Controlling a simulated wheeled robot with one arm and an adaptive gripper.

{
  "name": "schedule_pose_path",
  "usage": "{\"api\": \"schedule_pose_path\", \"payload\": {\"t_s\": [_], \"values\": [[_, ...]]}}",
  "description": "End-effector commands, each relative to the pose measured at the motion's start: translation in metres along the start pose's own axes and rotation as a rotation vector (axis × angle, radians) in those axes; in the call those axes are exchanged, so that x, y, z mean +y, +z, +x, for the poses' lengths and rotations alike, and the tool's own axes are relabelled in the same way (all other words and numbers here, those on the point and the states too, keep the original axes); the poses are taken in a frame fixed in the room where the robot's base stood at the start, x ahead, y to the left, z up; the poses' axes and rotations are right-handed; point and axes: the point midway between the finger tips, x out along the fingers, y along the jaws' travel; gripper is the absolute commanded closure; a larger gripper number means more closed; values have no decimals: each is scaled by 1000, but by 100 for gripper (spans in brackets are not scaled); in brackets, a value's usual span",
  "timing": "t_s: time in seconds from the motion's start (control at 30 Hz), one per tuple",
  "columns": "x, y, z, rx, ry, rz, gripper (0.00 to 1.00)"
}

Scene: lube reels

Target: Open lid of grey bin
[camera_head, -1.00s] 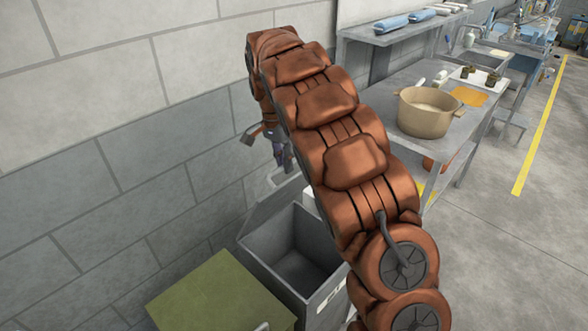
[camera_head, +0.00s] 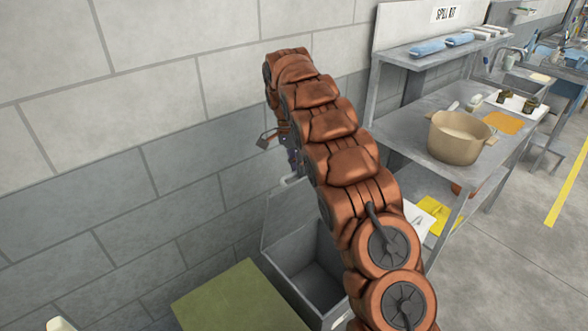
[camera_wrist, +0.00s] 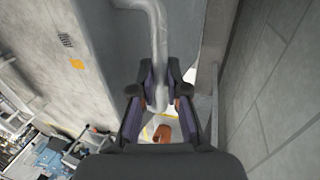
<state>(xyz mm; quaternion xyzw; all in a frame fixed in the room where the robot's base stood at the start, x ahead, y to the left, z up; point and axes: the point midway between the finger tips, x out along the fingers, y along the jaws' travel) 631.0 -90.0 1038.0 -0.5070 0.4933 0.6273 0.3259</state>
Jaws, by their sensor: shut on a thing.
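The grey bin (camera_head: 318,288) stands open below my arm, and I can see into its empty-looking inside. Its grey lid (camera_head: 288,216) is tilted up steeply at the back, on the wall side. My gripper (camera_head: 292,163) is at the top of the lid, partly hidden by my arm. In the wrist view my gripper (camera_wrist: 158,98) is shut on the lid's grey bar handle (camera_wrist: 156,35), which runs between the fingers. My arm covers the right side of the bin.
A green-topped bin (camera_head: 240,300) stands just left of the grey bin. A block wall (camera_head: 150,180) rises close behind. To the right, a metal table (camera_head: 405,130) carries a beige pot (camera_head: 460,138), with a shelf above. Open floor (camera_head: 500,260) lies at the right.

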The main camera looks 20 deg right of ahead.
Motion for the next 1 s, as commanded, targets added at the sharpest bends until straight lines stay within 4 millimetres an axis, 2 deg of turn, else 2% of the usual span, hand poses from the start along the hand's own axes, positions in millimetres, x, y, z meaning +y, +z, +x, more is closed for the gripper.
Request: {"api": "schedule_pose_path", "payload": {"t_s": [0.77, 0.8, 1.0], "values": [[-3, -9, 2, -6, 30, 14, 100], [-3, -9, 2, -6, 30, 14, 86], [-3, -9, 1, -5, 28, 13, 65]]}}
